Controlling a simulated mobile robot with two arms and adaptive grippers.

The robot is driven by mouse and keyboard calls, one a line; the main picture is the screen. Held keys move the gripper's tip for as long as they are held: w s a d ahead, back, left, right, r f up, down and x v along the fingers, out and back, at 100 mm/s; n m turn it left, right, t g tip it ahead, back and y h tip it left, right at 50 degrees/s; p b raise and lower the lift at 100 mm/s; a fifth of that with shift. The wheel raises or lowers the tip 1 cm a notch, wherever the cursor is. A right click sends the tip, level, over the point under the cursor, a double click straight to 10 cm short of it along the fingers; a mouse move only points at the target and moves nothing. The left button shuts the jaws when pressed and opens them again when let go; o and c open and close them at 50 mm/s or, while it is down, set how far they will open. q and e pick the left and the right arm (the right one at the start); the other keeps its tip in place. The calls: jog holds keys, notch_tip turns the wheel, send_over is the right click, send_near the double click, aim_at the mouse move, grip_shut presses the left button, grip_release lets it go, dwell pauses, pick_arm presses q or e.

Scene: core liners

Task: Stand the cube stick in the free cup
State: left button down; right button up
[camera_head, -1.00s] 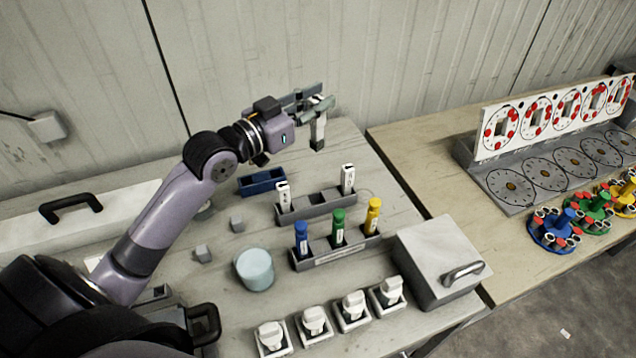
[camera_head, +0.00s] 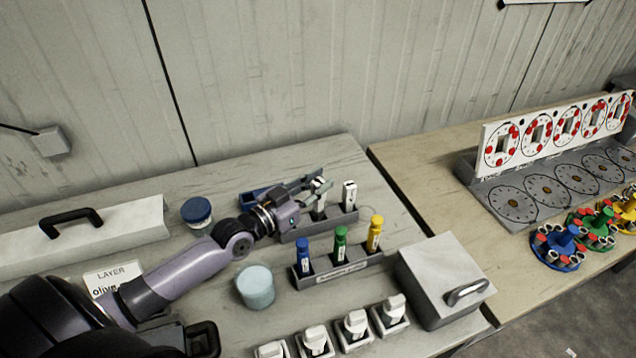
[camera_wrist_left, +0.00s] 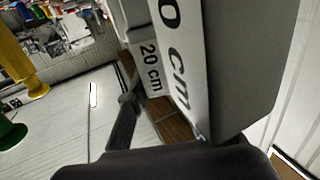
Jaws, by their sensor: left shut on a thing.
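My left gripper (camera_head: 316,186) is shut on the cube stick (camera_head: 319,209), a pale upright stick, over the middle of the grey cup rack (camera_head: 292,238). Its lower end is hidden, so I cannot tell whether it is inside a cup or just above it. A white stick (camera_head: 349,195) stands in the rack's right end. The rack's left end is covered by my gripper. In the left wrist view, a large pale face ending in "0 cm" (camera_wrist_left: 178,50) fills the middle, close beside a face marked "20 cm" (camera_wrist_left: 151,68). My right gripper is not in view.
In front stands a rack with blue (camera_head: 303,256), green (camera_head: 340,245) and yellow (camera_head: 375,233) capped bottles. A blue tray (camera_head: 252,197) lies behind my wrist. A pale round container (camera_head: 256,288), a blue-lidded jar (camera_head: 197,212) and a grey box (camera_head: 440,266) stand nearby.

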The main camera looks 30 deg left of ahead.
pick_arm(q)
jog(key=c, duration=1.9)
grip_release()
jog(key=shift+f, duration=0.1)
jog(key=o, duration=0.5)
jog(key=shift+c, duration=0.2)
jog(key=shift+s+r, duration=0.1)
jog(key=shift+r, duration=0.1)
jog(key=b+v, duration=0.2)
jog(key=v, duration=1)
